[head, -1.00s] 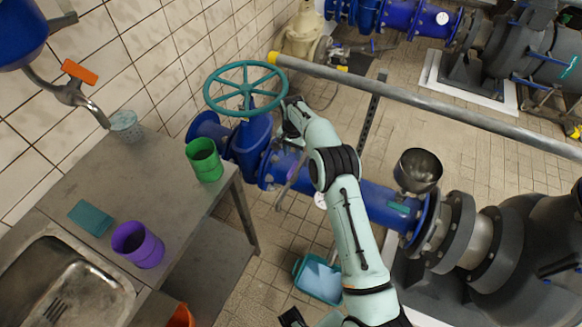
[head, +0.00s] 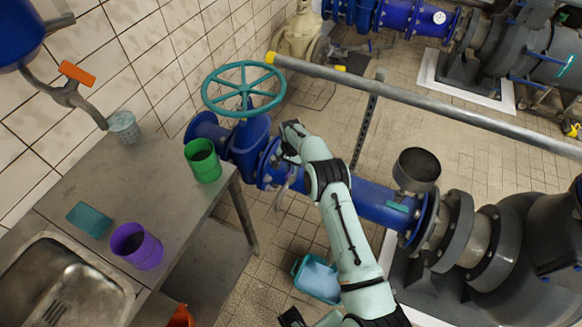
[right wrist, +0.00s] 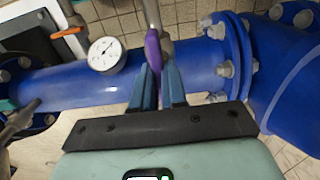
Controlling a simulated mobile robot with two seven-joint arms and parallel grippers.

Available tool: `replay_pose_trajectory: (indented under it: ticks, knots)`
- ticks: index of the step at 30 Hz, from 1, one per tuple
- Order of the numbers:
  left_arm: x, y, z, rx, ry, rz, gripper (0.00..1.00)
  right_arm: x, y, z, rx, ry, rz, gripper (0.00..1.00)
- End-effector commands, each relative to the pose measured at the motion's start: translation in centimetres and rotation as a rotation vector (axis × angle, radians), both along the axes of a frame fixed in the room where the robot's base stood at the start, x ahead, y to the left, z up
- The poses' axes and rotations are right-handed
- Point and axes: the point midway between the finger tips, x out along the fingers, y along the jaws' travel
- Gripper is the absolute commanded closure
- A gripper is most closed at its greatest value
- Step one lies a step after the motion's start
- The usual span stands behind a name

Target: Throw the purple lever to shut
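The purple lever (right wrist: 153,50) stands between the two blue fingers of my right gripper (right wrist: 159,80) in the right wrist view. Both fingers appear to touch it, so the gripper looks shut on it. In the head view my right gripper (head: 288,150) is over the blue pipe (head: 362,199), just right of the green-wheeled valve. There the lever's purple part is hidden by the gripper, and a grey bent piece (head: 282,194) shows below. A black part at the bottom edge (head: 291,317) may be my left gripper; its state cannot be made out.
The green handwheel (head: 244,89) stands left of my right gripper. A long grey rail (head: 420,103) crosses behind the arm. A gauge (right wrist: 105,54) sits on the pipe near the lever. A metal bowl (head: 417,168), a green cup (head: 203,161) and a blue bucket (head: 318,280) are nearby.

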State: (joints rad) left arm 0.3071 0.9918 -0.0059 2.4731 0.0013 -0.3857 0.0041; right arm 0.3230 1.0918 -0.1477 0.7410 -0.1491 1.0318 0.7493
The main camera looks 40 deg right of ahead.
Motion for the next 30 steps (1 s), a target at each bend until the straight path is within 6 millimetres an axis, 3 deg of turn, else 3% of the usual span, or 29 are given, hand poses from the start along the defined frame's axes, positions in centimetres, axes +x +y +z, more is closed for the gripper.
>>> replay_pose_trajectory:
  ticks: [14,30]
  knots:
    - [0.1,0.0,0.1,0.000,-0.001,0.000,1.00,0.0,0.0,0.0,0.001,0.000,-0.059,1.00]
    - [0.6,0.0,1.4,0.000,-0.007,0.000,1.00,0.1,0.0,0.2,0.000,0.000,-0.499,1.00]
